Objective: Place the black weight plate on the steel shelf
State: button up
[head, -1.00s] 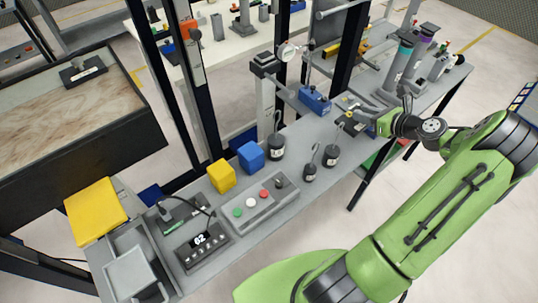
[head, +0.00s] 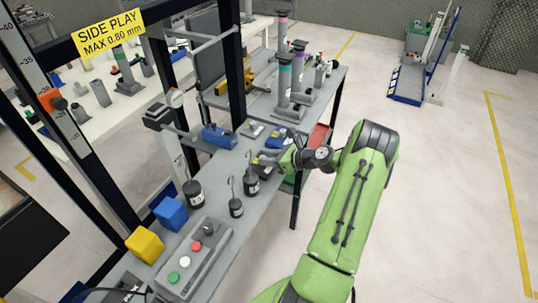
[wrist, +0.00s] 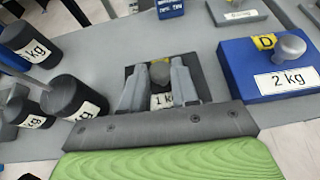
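The black weight plate (wrist: 135,74), marked 1 kg and topped by a dark round knob, lies on the grey bench top in the wrist view. My gripper (wrist: 160,76) is over it, with one finger on each side of the knob. The fingers stand apart, and I see no clear contact with the knob. In the head view my gripper (head: 268,163) is low over the bench, and it mostly hides the plate. I cannot tell for certain which surface is the steel shelf; a grey raised surface with tubes (head: 318,92) stands at the bench's far end.
A blue 2 kg block (wrist: 262,75) with a knob is close to the right of my gripper. Black hooked weights (wrist: 77,97) stand close on the left. A grey plate (wrist: 238,12) and a blue device (head: 219,137) lie farther back. Open floor (head: 430,190) is to the right.

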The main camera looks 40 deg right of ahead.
jog(key=o, duration=0.4)
jog(key=shift+r, duration=0.1)
jog(key=p+v, duration=0.2)
jog(key=v, duration=1)
jog(key=shift+a, duration=0.1)
jog(key=shift+s, duration=0.1)
